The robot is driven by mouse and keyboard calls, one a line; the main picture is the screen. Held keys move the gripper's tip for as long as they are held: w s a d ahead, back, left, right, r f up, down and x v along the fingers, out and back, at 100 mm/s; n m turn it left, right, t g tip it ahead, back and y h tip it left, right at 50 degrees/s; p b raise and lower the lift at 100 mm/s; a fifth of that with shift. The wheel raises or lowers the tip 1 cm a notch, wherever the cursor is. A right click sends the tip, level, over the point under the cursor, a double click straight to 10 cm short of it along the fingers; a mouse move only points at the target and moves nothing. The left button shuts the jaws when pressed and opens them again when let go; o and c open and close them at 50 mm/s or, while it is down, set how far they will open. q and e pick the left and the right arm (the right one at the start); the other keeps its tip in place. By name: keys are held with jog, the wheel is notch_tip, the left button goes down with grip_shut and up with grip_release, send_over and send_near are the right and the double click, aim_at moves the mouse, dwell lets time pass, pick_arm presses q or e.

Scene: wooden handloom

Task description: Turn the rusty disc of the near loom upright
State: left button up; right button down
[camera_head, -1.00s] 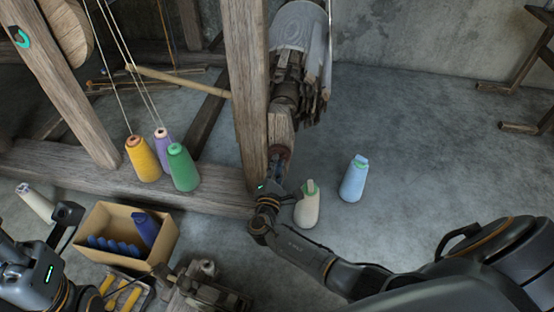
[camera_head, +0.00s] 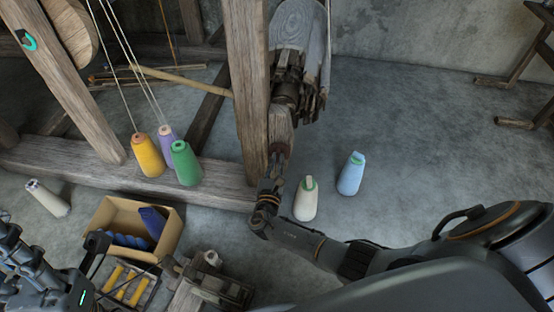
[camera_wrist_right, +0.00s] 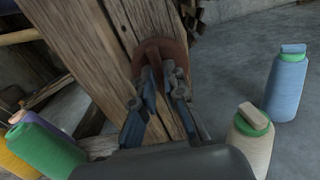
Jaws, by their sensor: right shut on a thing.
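The rusty disc (camera_head: 279,150) is a small reddish-brown piece on the side of the near loom's upright post (camera_head: 250,95). In the right wrist view the disc (camera_wrist_right: 158,50) shows its rounded upper edge against the wood. My right gripper (camera_head: 274,168) is shut on the disc; in the wrist view its fingers (camera_wrist_right: 162,82) cover the disc's lower part. How far the disc is turned is hard to tell. My left gripper (camera_head: 95,248) is at the lower left, away from the loom, and its jaws are unclear.
Yellow (camera_head: 147,157), purple (camera_head: 166,138) and green (camera_head: 185,164) cones stand on the loom's lower beam. A cream cone (camera_head: 306,200) and a blue cone (camera_head: 351,174) stand right of my gripper. A cardboard box (camera_head: 165,240) is at lower left.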

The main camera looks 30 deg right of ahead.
jog(key=shift+f+n, duration=0.1)
jog(key=shift+n, duration=0.2)
dwell(0.4)
jog(key=c, duration=1.4)
grip_release()
jog(key=v, duration=1.2)
jog(key=shift+a, duration=0.1)
